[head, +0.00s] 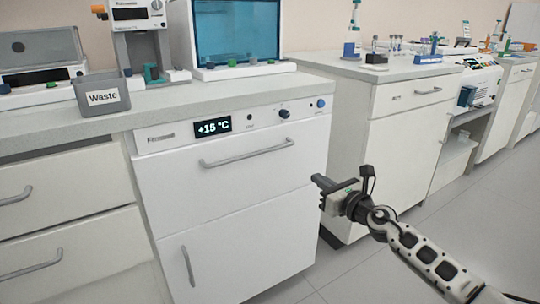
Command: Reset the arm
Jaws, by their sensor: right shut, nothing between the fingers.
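My right arm comes in from the lower right, and its black and grey gripper (321,190) is held in the air, pointing left. Its fingers are together with nothing between them. It is in front of the right side of the white cabinet (235,230) with the +15 °C display, below the level of the counter. I cannot tell how far it is from the cabinet. My left gripper does not show in the head view.
A grey Waste bin (103,97) stands on the left counter (215,94), near the blue-windowed device (237,35). A second counter (385,69) with tubes and racks is at the right. The grey floor (455,220) is clear at the right.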

